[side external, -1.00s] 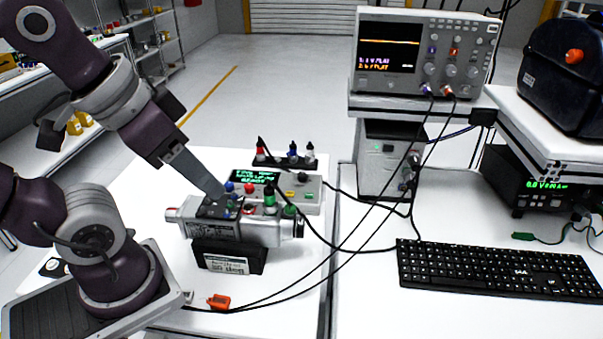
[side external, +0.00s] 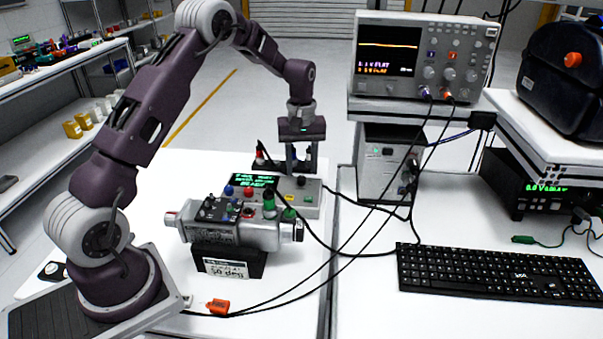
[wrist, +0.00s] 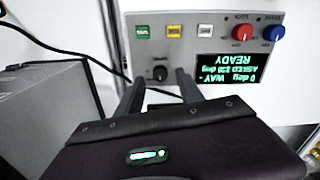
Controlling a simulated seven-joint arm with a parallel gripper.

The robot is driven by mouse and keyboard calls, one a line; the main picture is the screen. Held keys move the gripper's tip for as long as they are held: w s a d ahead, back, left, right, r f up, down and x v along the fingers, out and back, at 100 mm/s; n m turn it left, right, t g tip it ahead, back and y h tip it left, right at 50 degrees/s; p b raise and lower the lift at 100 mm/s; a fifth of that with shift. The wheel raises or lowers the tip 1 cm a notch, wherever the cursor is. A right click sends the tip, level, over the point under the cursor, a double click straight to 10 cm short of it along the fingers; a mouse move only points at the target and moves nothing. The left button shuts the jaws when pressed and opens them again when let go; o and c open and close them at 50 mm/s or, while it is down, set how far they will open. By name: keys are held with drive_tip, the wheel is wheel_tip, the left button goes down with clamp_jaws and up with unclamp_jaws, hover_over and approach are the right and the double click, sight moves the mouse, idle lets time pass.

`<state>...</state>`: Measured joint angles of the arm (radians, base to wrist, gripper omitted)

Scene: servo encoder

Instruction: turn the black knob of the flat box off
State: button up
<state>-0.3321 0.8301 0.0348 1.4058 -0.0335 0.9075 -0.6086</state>
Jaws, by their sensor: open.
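The flat box (side external: 312,199) is grey, with a green-lit display (side external: 254,180), and lies behind the grey motor unit. Its black knob (side external: 301,181) is at the box's right end. In the wrist view the box (wrist: 180,52) appears upside down, and the black knob (wrist: 159,73) shows between my fingertips with space on both sides. Its pointer setting is too small to read. My gripper (side external: 299,170) points down at the knob, open and empty; in the wrist view its fingers (wrist: 160,80) straddle the knob. I cannot tell whether they are at its height.
The motor unit (side external: 262,236) with coloured terminals stands in front of the box. Black cables run across the table. The box also carries a red knob (wrist: 242,33), a blue knob (wrist: 273,33) and several buttons. Coloured plugs stand behind. A keyboard (side external: 490,272) lies right.

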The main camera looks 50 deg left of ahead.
sight(301, 180)
drive_tip(key=shift+f, duration=1.35)
clamp_jaws()
drive_tip(key=shift+m, duration=0.3)
drive_tip(key=m, duration=0.3)
drive_tip(key=shift+m, duration=0.4)
drive_tip(key=shift+r+m, duration=0.1)
drive_tip(key=shift+m, duration=2)
unclamp_jaws()
